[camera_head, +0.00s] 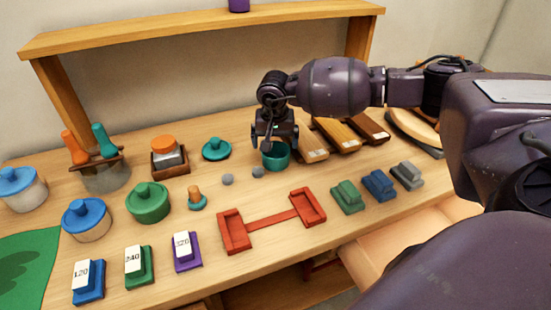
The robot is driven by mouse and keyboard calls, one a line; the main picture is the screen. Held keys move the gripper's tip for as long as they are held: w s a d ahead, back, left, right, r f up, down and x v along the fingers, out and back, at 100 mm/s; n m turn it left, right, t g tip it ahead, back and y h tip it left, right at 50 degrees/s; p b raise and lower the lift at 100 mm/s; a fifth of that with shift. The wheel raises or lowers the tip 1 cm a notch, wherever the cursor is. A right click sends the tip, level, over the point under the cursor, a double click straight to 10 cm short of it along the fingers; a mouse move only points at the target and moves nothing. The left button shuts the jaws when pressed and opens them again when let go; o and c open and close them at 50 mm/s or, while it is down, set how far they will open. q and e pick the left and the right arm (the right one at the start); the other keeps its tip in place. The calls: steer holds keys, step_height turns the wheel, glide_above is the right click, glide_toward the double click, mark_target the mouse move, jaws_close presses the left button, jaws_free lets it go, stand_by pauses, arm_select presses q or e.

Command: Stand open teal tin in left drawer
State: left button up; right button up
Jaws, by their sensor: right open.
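The open teal tin (276,161) stands upright on the bench, right of centre, with its mouth uncovered. Its teal lid (215,152) lies apart on the bench to the left. My right gripper (275,143) points down at the tin, its fingers open at the tin's rim; the fingertips partly hide the rim, and I cannot tell whether they touch it. A pulled-out drawer (405,240) shows below the bench front at the lower right, partly covered by my arm. My left gripper is not in view.
Wooden blocks (338,135) stand close to the tin's right. A red tray-like holder (271,219) and small grey pieces (257,172) lie in front. Green, blue and grey blocks (379,185) line the bench above the drawer. A raised shelf (200,25) spans the back.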

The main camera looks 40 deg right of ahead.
mark_target(276, 151)
steer(key=f, duration=0.4)
steer(key=shift+w+d+f, duration=0.2)
steer(key=shift+d+f, duration=0.1)
steer(key=c, duration=0.9)
